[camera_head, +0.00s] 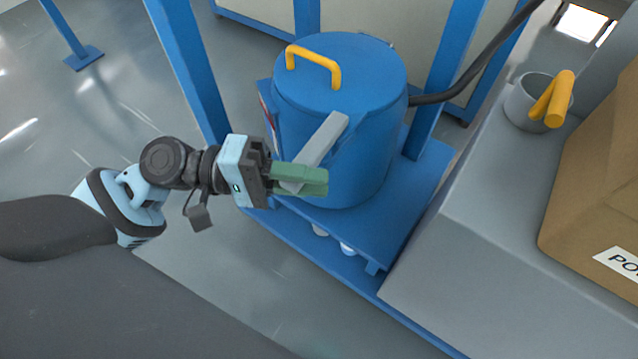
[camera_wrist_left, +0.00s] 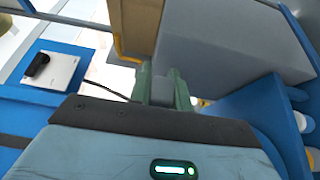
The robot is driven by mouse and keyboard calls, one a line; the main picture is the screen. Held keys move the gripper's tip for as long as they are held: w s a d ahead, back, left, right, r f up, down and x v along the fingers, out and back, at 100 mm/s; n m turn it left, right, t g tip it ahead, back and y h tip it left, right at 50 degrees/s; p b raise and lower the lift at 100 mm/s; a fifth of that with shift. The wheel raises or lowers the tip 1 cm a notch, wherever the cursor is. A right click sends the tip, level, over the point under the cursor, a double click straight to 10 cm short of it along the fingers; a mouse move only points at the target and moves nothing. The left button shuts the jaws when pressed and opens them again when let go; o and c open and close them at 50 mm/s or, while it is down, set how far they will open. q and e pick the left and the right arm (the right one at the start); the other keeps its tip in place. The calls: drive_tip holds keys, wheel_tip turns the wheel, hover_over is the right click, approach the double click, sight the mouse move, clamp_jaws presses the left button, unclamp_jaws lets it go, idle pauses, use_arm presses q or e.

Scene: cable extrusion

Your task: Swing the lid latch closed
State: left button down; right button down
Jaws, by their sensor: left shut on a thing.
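The lid latch (camera_head: 321,140) is a grey flat bar at the front of the blue drum (camera_head: 362,170). It slants from upper right, near the lid's rim, to lower left. The blue lid (camera_head: 375,72) lies on the drum and carries a yellow handle (camera_head: 313,61). My left gripper (camera_head: 302,179) has green fingers and is shut on the latch's lower end, which they partly hide. In the left wrist view the green fingers (camera_wrist_left: 162,88) close around a grey piece. My right gripper is not in view.
Blue posts (camera_head: 187,75) flank the drum, which stands on a blue platform (camera_head: 415,190). A black hose (camera_head: 470,75) runs from the drum to the upper right. At right, a grey surface (camera_head: 465,270) bears a cardboard box (camera_head: 595,190) and a grey cup (camera_head: 520,105) with a yellow-orange part.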

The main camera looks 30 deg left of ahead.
use_arm(q)
drive_tip(key=shift+a+m+g+b, duration=0.35)
drive_tip(key=shift+m+g, duration=0.15)
drive_tip(key=shift+g, duration=0.2)
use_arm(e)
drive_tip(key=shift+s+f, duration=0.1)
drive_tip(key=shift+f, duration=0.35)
use_arm(q)
drive_tip(key=shift+r+h, duration=0.1)
drive_tip(key=shift+h, duration=0.2)
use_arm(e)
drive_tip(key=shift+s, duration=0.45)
use_arm(q)
drive_tip(key=c, duration=1.3)
unclamp_jaws()
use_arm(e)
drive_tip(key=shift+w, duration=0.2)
use_arm(q)
drive_tip(key=shift+a, duration=0.1)
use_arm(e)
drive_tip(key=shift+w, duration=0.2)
use_arm(q)
drive_tip(key=shift+s+a, duration=0.1)
drive_tip(key=shift+a, duration=0.25)
drive_tip(key=p+v, duration=0.1)
drive_tip(key=v, duration=0.6)
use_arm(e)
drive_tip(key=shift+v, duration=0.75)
